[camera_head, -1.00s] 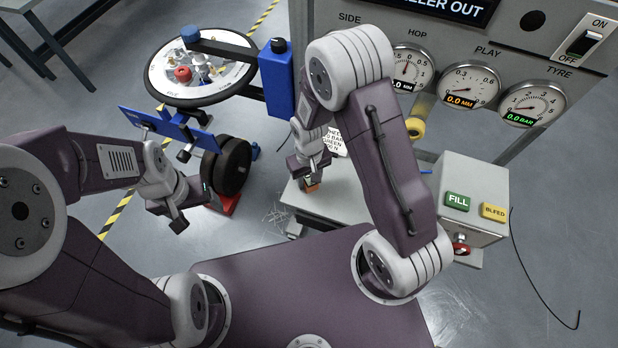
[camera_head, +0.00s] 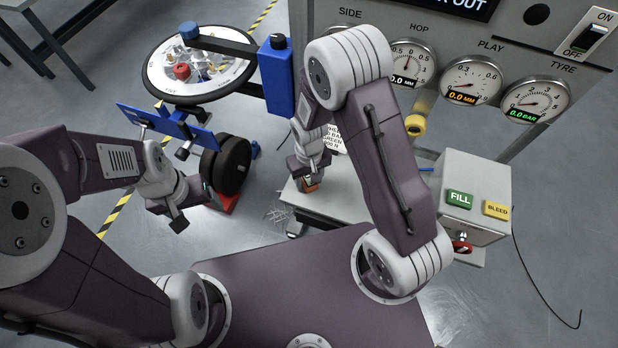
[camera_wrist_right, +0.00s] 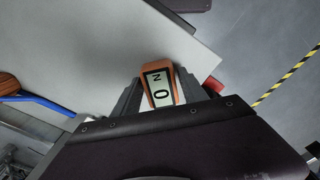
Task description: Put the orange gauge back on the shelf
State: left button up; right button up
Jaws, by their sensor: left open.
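The orange gauge (camera_wrist_right: 158,84), with a pale display face, sits between the two fingers of my right gripper (camera_wrist_right: 160,92) in the right wrist view. The fingers lie against its sides, and my gripper appears shut on it. In the head view a small orange part of it (camera_head: 310,186) shows below my right gripper (camera_head: 309,178), over a pale grey shelf-like top (camera_head: 345,208). That flat top also shows in the right wrist view (camera_wrist_right: 90,45); whether the gauge touches it I cannot tell. My left gripper (camera_head: 194,210) is open and empty, near the black rollers.
A spoked wheel (camera_head: 195,92) lies on a stand at the back left, with a blue bar (camera_head: 165,127) and black rollers (camera_head: 228,165) below. The gauge panel (camera_head: 470,35) stands behind. A grey box (camera_head: 470,190) with FILL and BLEED buttons is at right.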

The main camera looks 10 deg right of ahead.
jog(key=shift+o, duration=0.7)
notch_tip(320, 180, up, 9)
jog(key=shift+r, duration=0.1)
